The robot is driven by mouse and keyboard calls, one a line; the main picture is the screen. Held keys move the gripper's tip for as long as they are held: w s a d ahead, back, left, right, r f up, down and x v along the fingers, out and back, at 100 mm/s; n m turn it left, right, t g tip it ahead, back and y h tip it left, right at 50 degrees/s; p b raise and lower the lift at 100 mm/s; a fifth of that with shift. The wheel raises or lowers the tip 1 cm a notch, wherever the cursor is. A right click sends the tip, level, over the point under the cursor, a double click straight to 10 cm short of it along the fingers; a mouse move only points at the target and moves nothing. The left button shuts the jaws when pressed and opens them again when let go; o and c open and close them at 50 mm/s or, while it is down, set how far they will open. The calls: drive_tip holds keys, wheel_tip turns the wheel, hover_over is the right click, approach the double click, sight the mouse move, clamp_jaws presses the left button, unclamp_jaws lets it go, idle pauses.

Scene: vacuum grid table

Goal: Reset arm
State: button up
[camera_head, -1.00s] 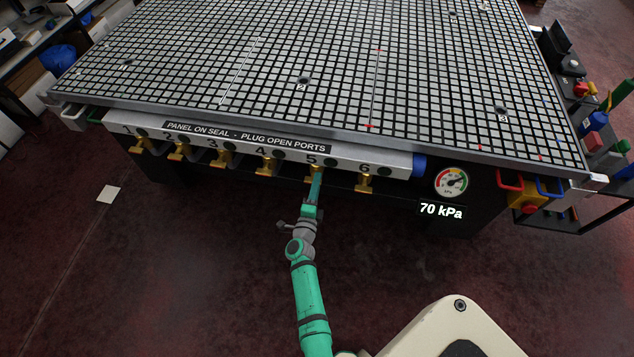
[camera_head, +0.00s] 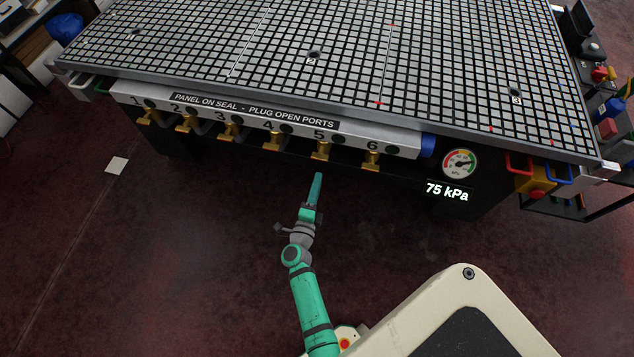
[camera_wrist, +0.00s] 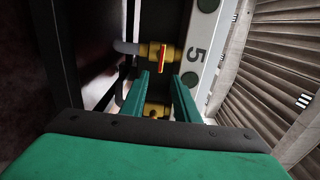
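My gripper (camera_head: 317,178) is in front of the table, just below and apart from the brass valve under port 5 (camera_head: 321,150). In the wrist view, its two green fingers (camera_wrist: 162,82) stand apart with nothing held between them. Beyond the fingertips is a brass valve with a red handle (camera_wrist: 161,52), near the label 5. Another brass fitting (camera_wrist: 155,109) shows in the gap between the fingers, partly hidden by them.
The grid table (camera_head: 350,85) carries a front manifold (camera_head: 290,120) with ports 1 to 6. A gauge (camera_head: 459,164) stands right of it, with a display (camera_head: 447,191) reading 75 kPa. A side shelf with coloured items is at right.

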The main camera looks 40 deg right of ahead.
idle(0.3)
drive_tip(key=s+a+r+n+t+y, duration=0.3)
drive_tip(key=s+a+r+n+y, duration=0.1)
drive_tip(key=s+a+n, duration=0.5)
drive_tip(key=s+a+r+n+t+y, duration=0.2)
drive_tip(key=s+a+r+n+y, duration=0.15)
drive_tip(key=s+a+n, duration=0.5)
drive_tip(key=s+a+r+n+g+y, duration=0.1)
drive_tip(key=s+a+r+n+y, duration=0.5)
drive_tip(key=s+a+r+n, duration=0.4)
drive_tip(key=shift+s+a+r, duration=0.85)
drive_tip(key=shift+a+r, duration=0.15)
drive_tip(key=shift+a, duration=0.25)
drive_tip(key=shift+n, duration=0.25)
